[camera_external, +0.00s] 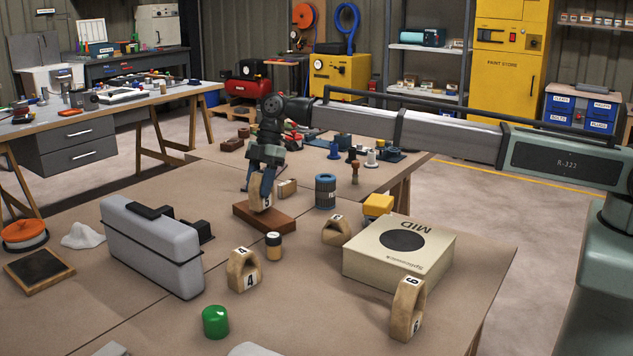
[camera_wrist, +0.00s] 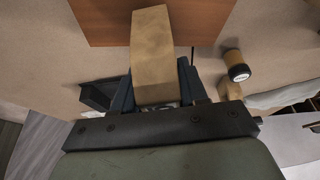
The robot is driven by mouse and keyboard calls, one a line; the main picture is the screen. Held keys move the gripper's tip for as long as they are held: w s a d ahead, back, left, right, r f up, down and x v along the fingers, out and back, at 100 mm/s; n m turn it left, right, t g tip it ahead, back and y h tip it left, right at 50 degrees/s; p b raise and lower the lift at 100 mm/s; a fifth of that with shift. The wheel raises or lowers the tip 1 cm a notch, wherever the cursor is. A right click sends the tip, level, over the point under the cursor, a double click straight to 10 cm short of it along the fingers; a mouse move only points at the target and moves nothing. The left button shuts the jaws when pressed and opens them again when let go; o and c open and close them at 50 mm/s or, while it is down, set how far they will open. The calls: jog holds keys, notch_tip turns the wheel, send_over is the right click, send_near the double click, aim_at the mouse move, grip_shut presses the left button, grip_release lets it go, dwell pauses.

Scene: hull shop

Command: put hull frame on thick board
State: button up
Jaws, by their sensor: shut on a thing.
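My gripper (camera_external: 268,182) is shut on a wooden hull frame (camera_external: 261,200) marked with a dark numeral that looks like 5. The frame is upright over the brown thick board (camera_external: 280,223), near its upper middle; I cannot tell whether its lower end touches the board. In the wrist view my gripper (camera_wrist: 158,88) has its fingers on both sides of the pale wooden frame (camera_wrist: 153,50), which reaches over the reddish-brown board (camera_wrist: 207,22). Other wooden frames stand on the table: one marked 4 (camera_external: 243,271), one marked 6 (camera_external: 407,308) and a smaller one (camera_external: 337,230).
A grey case (camera_external: 152,245) stands to the left. A green cap (camera_external: 215,321) is nearer the front.

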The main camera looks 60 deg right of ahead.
jog(key=shift+f, duration=0.6)
jog(key=shift+f, duration=0.15)
jog(key=o, duration=1.1)
jog(key=v, duration=1.2)
